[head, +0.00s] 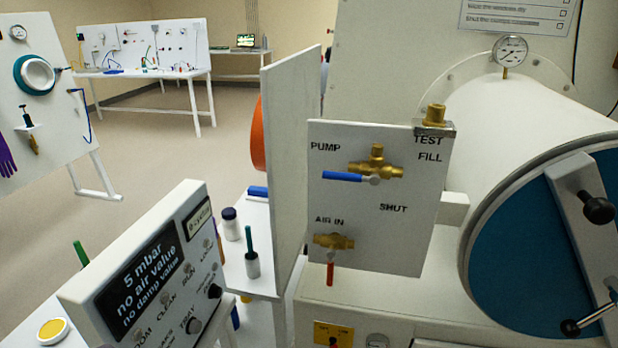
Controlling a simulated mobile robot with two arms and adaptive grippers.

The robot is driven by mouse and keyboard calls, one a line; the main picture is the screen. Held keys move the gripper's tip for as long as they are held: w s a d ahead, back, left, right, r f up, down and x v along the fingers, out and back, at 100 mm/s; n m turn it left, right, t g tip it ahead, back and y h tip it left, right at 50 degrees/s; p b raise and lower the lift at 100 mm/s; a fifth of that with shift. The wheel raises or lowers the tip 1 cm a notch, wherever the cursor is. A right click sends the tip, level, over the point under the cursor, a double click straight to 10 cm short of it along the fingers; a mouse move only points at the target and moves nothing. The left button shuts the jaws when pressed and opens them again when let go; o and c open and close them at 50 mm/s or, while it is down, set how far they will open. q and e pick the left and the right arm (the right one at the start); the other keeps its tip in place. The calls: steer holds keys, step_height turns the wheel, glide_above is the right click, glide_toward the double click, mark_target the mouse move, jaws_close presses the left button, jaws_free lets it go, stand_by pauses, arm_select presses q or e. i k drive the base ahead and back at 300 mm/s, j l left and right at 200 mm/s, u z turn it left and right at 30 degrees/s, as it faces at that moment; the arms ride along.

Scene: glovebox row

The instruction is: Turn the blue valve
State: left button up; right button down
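The blue valve is a brass body (377,166) with a blue lever handle (342,176), mounted on the upper part of a white panel (400,245). Its handle lies roughly level and points left, under the word PUMP. The words TEST, FILL and SHUT are printed to its right. Below it, a second brass valve (333,241) labelled AIR IN has a red handle (330,273) pointing down. Neither of my grippers shows in the head view.
A large white cylinder with a blue round door (545,255) and black knobs stands at the right. A control box (150,270) with a black display is at the lower left. A tall white divider (291,150) stands left of the panel. Open floor lies behind.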

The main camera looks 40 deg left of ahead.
mark_target(373, 179)
steer(key=u, duration=1)
steer(key=l, duration=0.25)
